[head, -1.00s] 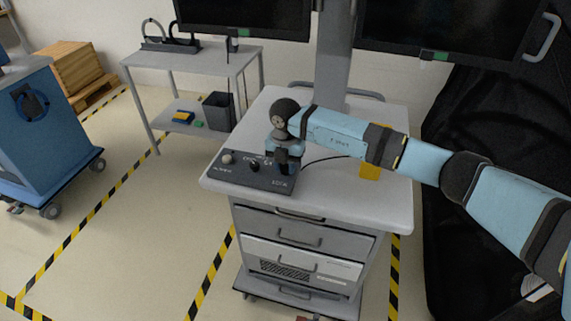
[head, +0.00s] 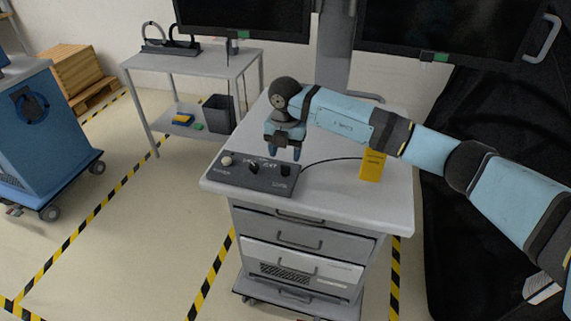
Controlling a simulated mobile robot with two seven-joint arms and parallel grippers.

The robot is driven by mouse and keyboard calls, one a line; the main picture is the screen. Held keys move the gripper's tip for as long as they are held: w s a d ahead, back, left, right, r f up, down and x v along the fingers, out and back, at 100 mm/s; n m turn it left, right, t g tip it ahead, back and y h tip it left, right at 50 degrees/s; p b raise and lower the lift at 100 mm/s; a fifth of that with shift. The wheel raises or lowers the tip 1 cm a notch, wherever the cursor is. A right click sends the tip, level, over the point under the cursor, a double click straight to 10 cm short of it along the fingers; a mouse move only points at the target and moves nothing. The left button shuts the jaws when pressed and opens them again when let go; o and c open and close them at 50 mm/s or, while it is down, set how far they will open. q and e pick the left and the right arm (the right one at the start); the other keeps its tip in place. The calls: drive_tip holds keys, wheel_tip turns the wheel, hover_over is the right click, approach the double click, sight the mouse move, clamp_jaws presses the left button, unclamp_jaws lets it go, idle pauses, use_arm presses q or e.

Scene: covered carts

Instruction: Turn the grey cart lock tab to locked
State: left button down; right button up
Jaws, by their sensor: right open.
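A dark control panel (head: 240,180) lies on the front left of the grey cart's top (head: 335,200). At its right end is a small dark tab (head: 286,170) above a printed word that looks like LOCK. Its exact turn is too small to tell. My right gripper (head: 284,152) points down just above and behind the tab. Its fingers are apart, with nothing between them, and it appears clear of the tab. My left gripper is not in view.
The panel also has a pale knob (head: 227,160) and a dark knob (head: 253,168). Screens (head: 450,25) hang above. A blue cart (head: 45,130) stands at left.

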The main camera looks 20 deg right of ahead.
sight(286, 166)
wheel_tip(286, 166, up, 8)
drive_tip(key=shift+r+b, duration=0.15)
drive_tip(key=shift+b, duration=0.2)
